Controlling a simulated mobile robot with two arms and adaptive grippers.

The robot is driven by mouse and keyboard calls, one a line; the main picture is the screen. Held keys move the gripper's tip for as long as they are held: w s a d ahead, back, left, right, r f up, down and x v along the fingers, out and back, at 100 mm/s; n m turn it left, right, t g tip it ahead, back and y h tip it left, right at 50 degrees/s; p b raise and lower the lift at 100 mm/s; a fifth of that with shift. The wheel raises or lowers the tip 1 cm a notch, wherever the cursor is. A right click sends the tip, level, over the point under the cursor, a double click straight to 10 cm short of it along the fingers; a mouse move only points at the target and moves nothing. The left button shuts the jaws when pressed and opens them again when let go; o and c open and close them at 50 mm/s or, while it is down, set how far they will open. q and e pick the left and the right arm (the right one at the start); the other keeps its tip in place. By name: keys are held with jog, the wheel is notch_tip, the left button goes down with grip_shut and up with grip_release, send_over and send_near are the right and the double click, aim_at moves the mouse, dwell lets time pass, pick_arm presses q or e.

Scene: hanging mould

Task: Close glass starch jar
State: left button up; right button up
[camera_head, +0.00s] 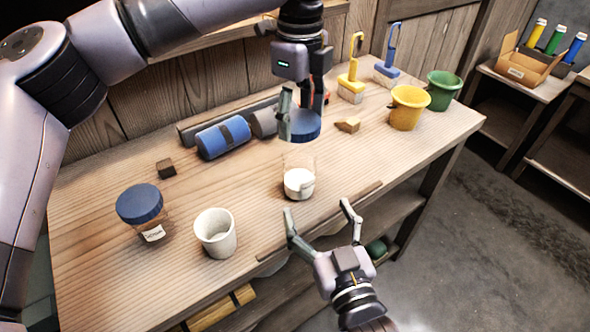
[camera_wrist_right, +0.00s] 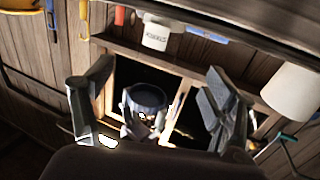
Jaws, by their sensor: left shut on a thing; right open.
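A blue round lid (camera_head: 306,127) is held in my left gripper (camera_head: 300,106), which is shut on it from above. The lid is just above a clear glass jar (camera_head: 300,167) with white content at its bottom. A gap seems to show between lid and rim. The jar stands upright near the bench's front edge. My right gripper (camera_head: 322,212) is open and empty in front of the jar, low by the bench edge. Its spread fingers also show in the right wrist view (camera_wrist_right: 158,78); a dark round thing between them is unclear.
On the wooden bench (camera_head: 90,270), a second jar with a blue lid (camera_head: 139,203) and a white cup (camera_head: 215,232) stand left. Yellow (camera_head: 408,107) and green (camera_head: 443,90) pots and brushes stand right.

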aim_at(294, 158)
pick_arm(q)
jog(key=shift+w, duration=0.25)
jog(key=shift+s+d+r, duration=0.1)
jog(key=shift+s+r, duration=0.1)
jog(key=shift+s, duration=0.25)
jog(key=shift+w+f, duration=0.1)
jog(key=shift+w, duration=0.05)
pick_arm(e)
jog(key=x, duration=1.2)
jog(key=shift+r, duration=0.15)
jog(key=shift+c, duration=0.6)
jog(key=c, duration=1.7)
pick_arm(q)
jog(key=shift+f, duration=2.5)
jog(key=shift+f, duration=0.85)
jog(key=shift+f, duration=0.55)
